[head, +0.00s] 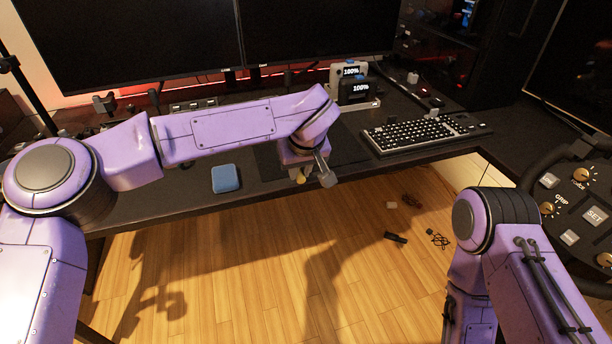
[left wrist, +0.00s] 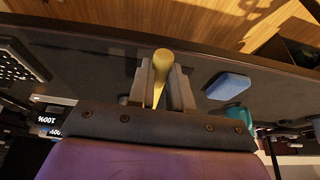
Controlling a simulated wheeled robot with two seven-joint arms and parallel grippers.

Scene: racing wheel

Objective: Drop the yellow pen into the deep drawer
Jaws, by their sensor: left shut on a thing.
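My left gripper (head: 312,178) is above the front edge of the dark desk, pointing down. In the left wrist view its two fingers (left wrist: 160,88) are shut around the yellow pen (left wrist: 160,66), whose rounded end sticks out beyond the fingertips. In the head view only a small yellow bit of the pen shows beside the fingers. I cannot make out the deep drawer in either view. My right arm stands at the lower right of the head view, and its gripper is out of the picture.
The dark desk (head: 190,201) holds a blue pad-like block (head: 226,178), a black keyboard (head: 420,133) and a small stand with displays (head: 359,87). Monitors (head: 320,40) stand behind. Cables and small items (head: 437,239) lie on the wooden floor (head: 240,270). A wheel panel (head: 580,200) is at right.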

